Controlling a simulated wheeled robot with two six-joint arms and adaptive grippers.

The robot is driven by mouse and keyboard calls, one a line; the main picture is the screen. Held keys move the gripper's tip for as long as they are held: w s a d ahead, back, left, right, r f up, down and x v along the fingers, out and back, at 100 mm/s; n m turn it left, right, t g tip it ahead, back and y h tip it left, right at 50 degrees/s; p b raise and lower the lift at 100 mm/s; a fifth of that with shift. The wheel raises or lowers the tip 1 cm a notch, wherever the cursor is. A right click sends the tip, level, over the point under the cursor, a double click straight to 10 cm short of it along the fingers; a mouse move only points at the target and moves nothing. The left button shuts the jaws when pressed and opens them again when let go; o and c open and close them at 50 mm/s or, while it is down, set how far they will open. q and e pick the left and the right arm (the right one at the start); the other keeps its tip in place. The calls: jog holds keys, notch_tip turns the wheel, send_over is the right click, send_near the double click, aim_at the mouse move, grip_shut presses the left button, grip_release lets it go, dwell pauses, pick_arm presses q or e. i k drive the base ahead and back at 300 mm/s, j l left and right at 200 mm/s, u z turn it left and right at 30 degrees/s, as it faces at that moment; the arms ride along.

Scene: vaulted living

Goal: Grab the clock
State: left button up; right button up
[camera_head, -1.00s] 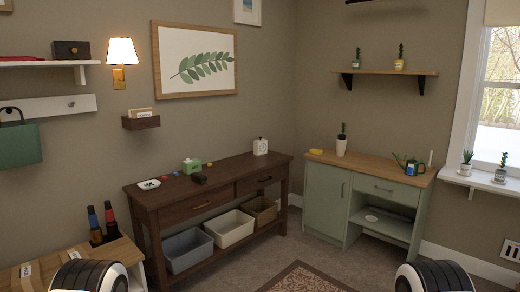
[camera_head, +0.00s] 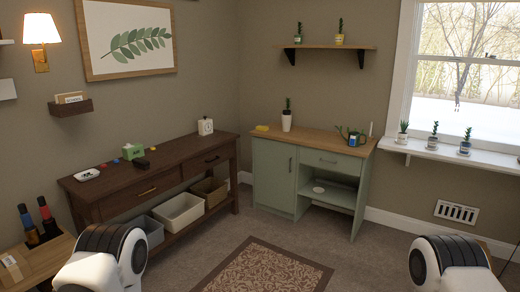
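A small white clock (camera_head: 205,126) stands upright at the far right end of the dark brown console table (camera_head: 110,204), near the back wall corner. It is small in the picture, so its face is hard to make out. Two white and black parts of my arms show at the bottom left and bottom right, well short of the table. Neither gripper is in view.
A rug (camera_head: 265,268) lies on open carpet. A wooden surface with bottles (camera_head: 47,213) is at left.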

aim_at(203, 129)
jog(key=i, duration=3.4)
